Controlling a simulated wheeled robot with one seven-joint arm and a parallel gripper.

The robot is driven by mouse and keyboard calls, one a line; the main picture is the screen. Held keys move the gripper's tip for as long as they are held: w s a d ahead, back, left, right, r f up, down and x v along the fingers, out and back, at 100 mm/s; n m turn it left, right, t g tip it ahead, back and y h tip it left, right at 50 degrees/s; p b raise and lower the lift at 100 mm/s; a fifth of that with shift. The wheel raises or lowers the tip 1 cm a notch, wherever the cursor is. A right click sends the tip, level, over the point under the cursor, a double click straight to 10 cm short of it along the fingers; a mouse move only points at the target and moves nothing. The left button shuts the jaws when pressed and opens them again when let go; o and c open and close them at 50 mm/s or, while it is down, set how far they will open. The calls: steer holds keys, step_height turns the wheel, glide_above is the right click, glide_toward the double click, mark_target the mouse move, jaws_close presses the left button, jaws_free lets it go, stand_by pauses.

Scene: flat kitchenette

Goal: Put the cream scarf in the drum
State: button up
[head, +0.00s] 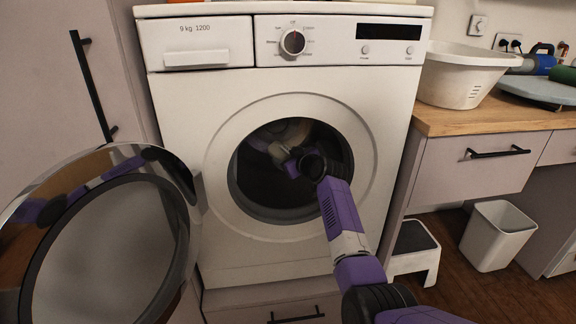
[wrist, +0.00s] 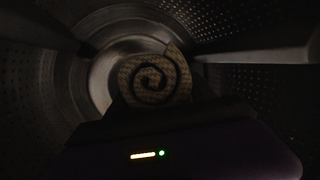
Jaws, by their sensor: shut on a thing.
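The cream scarf (wrist: 143,90) is rolled up, its spiral end showing in the wrist view. It is held by my gripper (wrist: 155,104) inside the dark drum (wrist: 240,88). In the head view my arm reaches through the round door opening of the white washing machine (head: 300,255), and a pale patch of the scarf (head: 292,135) shows within the drum (head: 262,185). My gripper is shut on the scarf; its fingertips are dark and hard to make out. Whether the scarf touches the drum wall cannot be told.
The round washer door (head: 105,250) stands open at the left. A white basin (head: 465,75) sits on the wooden counter (head: 490,120) at the right. A step stool (head: 415,252) and a white bin (head: 497,235) stand on the floor below.

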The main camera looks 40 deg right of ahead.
steer(key=shift+w+r, duration=0.1)
steer(key=o, duration=1.5)
steer(key=shift+p+v, duration=1.4)
steer(key=shift+v, duration=2.5)
